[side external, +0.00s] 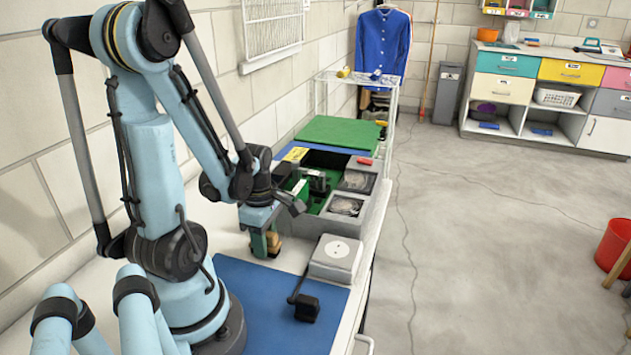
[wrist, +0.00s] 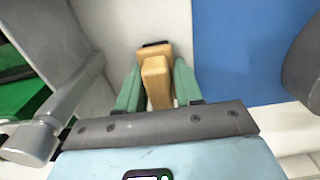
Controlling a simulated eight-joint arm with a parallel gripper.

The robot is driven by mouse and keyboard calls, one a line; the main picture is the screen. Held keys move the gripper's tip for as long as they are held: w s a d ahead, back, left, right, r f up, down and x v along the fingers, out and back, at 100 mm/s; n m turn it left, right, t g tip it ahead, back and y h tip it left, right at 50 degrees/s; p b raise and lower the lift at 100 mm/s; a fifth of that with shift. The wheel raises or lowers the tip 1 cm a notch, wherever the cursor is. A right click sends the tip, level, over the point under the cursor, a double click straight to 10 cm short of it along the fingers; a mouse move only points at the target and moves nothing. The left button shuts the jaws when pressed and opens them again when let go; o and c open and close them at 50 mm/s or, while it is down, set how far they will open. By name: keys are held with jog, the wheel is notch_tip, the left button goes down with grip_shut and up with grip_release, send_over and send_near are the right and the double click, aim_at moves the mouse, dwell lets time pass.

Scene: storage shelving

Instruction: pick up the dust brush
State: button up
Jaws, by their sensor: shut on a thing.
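The dust brush (wrist: 156,72) shows in the wrist view as a tan wooden block with a dark strip at its far end. It sits between the two green fingers of my gripper (wrist: 158,88), which are shut on it. In the side external view my gripper (side external: 265,243) points down over the white worktop, left of the grey box. A small tan part of the brush (side external: 274,243) shows at the fingers. The rest of the brush is hidden by the fingers. I cannot tell whether it touches the worktop.
A grey box with a green interior (side external: 372,208) stands just behind my gripper. A white device with a round dial (side external: 336,256) is to the right, with a black block (side external: 306,308) in front. A blue mat (side external: 262,300) lies nearer. Open floor lies right of the bench.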

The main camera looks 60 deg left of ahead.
jog(key=shift+r, duration=0.15)
jog(key=shift+r, duration=1.65)
jog(key=w+d+r, duration=0.2)
jog(key=d+r, duration=0.5)
jog(key=d, duration=0.4)
jog(key=shift+w+d+r, duration=0.15)
jog(key=shift+d+r, duration=0.05)
jog(key=shift+d, duration=0.05)
